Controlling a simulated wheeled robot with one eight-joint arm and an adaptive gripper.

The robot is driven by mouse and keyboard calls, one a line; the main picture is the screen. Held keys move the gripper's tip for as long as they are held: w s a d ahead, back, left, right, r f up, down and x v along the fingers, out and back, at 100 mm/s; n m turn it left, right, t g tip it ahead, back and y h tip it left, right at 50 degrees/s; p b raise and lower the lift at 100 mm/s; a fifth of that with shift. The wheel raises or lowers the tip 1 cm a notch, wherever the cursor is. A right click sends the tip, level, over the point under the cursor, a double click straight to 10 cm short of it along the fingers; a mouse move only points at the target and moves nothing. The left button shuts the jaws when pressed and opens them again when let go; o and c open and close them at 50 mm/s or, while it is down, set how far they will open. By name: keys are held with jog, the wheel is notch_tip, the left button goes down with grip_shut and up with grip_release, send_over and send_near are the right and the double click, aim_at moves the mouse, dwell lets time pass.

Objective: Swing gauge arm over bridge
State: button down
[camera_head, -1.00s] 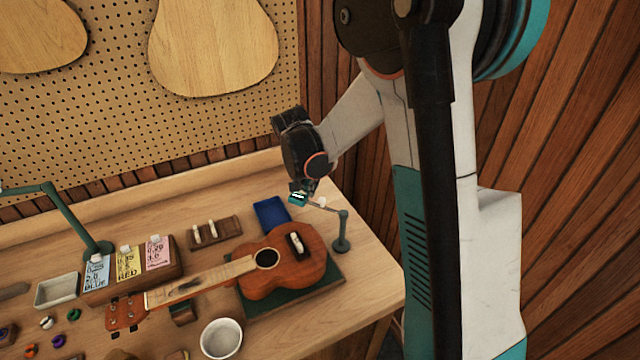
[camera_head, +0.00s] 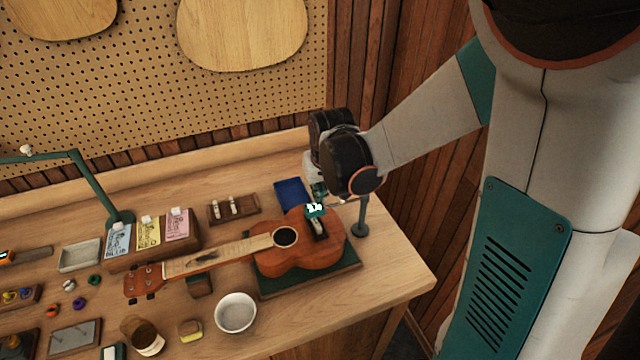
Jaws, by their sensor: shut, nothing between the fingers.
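The ukulele (camera_head: 280,262) lies face up on a dark green mat (camera_head: 350,258), its neck pointing left. Its dark bridge (camera_head: 319,233) is partly covered by the gauge head. The gauge stand (camera_head: 361,220) is a dark green post on a round base at the right of the ukulele. Its thin arm reaches left from the post, largely hidden by my gripper. The gauge head (camera_head: 315,208), with a lit white readout, shows over the upper part of the bridge. My gripper (camera_head: 318,192) is shut and empty, right at the gauge head; contact is hard to tell.
A blue pad (camera_head: 291,193) lies behind the ukulele. A white bowl (camera_head: 236,312) stands in front of it. A wooden block with cards (camera_head: 152,250), a grey tray (camera_head: 80,254) and a green lamp (camera_head: 95,190) stand at left. The bench's right front corner is clear.

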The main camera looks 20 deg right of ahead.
jog(key=shift+s+a, duration=0.15)
jog(key=shift+s, duration=0.3)
jog(key=shift+s+f, duration=0.1)
dwell(0.4)
jog(key=shift+w, duration=0.4)
jog(key=w, duration=0.1)
jog(key=w+r, duration=0.1)
jog(key=w, duration=0.1)
jog(key=shift+w, duration=0.25)
jog(key=p+v, duration=0.2)
jog(key=v, duration=0.7)
jog(key=shift+s, duration=0.25)
jog(key=shift+s, duration=0.15)
jog(key=s+a+f+t+b, duration=0.1)
jog(key=s+b, duration=0.3)
jog(key=s, duration=0.4)
jog(key=s+a+f+n+t+b, duration=0.1)
jog(key=s+t+b, duration=0.1)
jog(key=s+b, duration=0.3)
jog(key=s, duration=0.4)
jog(key=shift+s+f, duration=0.2)
jog(key=shift+s, duration=0.1)
